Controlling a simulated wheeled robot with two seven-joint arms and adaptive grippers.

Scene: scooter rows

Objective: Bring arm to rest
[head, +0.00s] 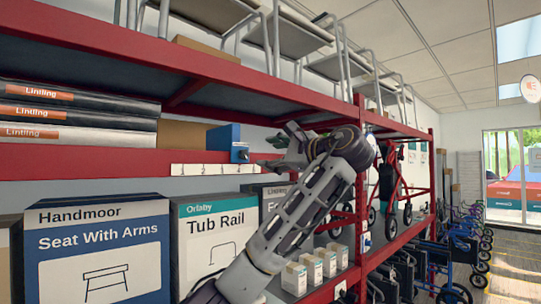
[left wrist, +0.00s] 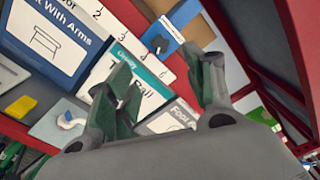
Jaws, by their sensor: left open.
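My left arm rises from the bottom of the head view. Its gripper (head: 285,150) is at the red shelf edge, just right of a small blue box (head: 227,143). In the left wrist view, the two green-padded fingers of my left gripper (left wrist: 165,95) stand apart with nothing held between them. The blue box also shows beyond the fingers in that view (left wrist: 172,33). My right gripper is in neither view.
A red shelf rack (head: 80,160) fills the left side. It holds a Handmoor seat box (head: 95,250), an Orlaby Tub Rail box (head: 215,240) and flat Lintling boxes (head: 80,115). Small white boxes (head: 312,266) stand on a lower shelf. An aisle lies open at the right.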

